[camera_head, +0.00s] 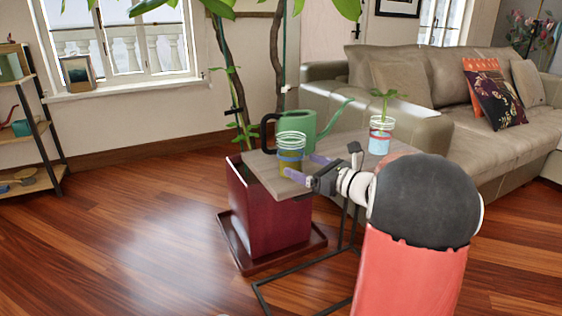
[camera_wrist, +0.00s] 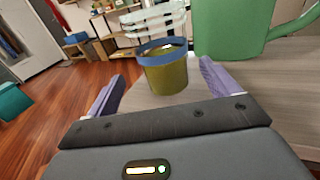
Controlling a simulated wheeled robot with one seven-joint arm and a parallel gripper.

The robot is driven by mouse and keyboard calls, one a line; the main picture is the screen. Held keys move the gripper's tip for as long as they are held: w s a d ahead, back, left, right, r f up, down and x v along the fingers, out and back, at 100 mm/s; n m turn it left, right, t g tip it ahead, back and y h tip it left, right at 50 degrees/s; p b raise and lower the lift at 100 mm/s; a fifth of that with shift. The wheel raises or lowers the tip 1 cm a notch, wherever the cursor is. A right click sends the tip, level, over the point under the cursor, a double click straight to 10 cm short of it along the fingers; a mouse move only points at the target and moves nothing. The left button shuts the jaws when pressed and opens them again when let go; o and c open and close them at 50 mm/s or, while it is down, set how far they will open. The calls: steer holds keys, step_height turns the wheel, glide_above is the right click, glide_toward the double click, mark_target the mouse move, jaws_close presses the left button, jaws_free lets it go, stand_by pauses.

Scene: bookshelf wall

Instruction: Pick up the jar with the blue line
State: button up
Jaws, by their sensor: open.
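The jar with the blue line (camera_head: 291,157) stands upright at the left end of a small wooden side table. It has yellowish-olive contents, a blue band and a clear ringed top. In the wrist view the same jar (camera_wrist: 167,68) stands ahead of my gripper, roughly centred between the fingers. My gripper (camera_head: 303,171) is open, with a purple finger on either side and the jar just beyond the tips. In the wrist view my gripper (camera_wrist: 160,85) holds nothing. Whether a finger touches the jar cannot be told.
A green watering can (camera_head: 305,124) stands close behind the jar; it fills the upper right of the wrist view (camera_wrist: 235,28). A plant jar (camera_head: 380,135) stands farther right on the table (camera_head: 262,170). A red planter (camera_head: 262,220) is below left, a sofa (camera_head: 430,105) behind.

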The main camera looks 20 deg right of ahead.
mark_target(286, 156)
steer(key=x, duration=0.7)
steer(key=shift+w+d+r, duration=0.1)
steer(key=shift+w+r, duration=0.05)
steer(key=shift+w, duration=0.3)
steer(key=shift+c, duration=0.4)
steer(key=c, duration=1)
